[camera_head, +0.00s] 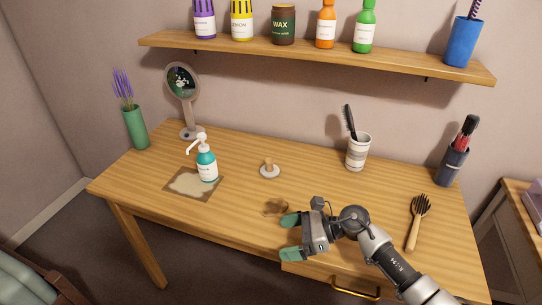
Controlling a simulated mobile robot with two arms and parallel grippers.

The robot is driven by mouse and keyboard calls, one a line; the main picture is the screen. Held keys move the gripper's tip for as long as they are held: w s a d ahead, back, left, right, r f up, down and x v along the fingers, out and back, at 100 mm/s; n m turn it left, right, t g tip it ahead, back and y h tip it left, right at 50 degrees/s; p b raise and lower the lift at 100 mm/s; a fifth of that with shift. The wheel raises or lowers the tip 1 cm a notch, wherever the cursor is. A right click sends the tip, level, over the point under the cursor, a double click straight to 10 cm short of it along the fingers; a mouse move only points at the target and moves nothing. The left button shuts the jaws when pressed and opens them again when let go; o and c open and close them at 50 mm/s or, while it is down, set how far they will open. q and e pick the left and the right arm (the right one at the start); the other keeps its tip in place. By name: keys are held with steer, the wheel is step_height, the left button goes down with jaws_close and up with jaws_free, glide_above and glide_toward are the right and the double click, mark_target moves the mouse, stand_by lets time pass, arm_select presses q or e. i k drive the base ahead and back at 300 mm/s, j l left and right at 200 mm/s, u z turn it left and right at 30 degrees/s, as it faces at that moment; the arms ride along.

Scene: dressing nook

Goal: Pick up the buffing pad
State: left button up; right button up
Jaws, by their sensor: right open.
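A pale round pad with a short wooden knob, which looks like the buffing pad (269,172), lies flat near the middle of the wooden table. My right gripper (290,237) reaches in from the lower right over the table's front edge. Its two green-tipped fingers are apart and point left, with nothing between them. It is nearer the front than the pad and clear of it. A small brown item (275,207) lies just beyond the upper fingertip; I cannot tell what it is. My left gripper is not in view.
A teal pump bottle (207,166) stands on a mat (175,184) left of the pad. A round mirror (183,82), green vase (136,128), striped cup (358,151), dark brush holder (451,166) and wooden brush (415,225) are on the wooden table (240,215). A shelf (310,57) hangs above.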

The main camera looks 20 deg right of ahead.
mark_target(269, 171)
steer(key=i+l, duration=0.25)
steer(key=i, duration=0.25)
steer(key=i+l, duration=0.25)
steer(key=i, duration=0.25)
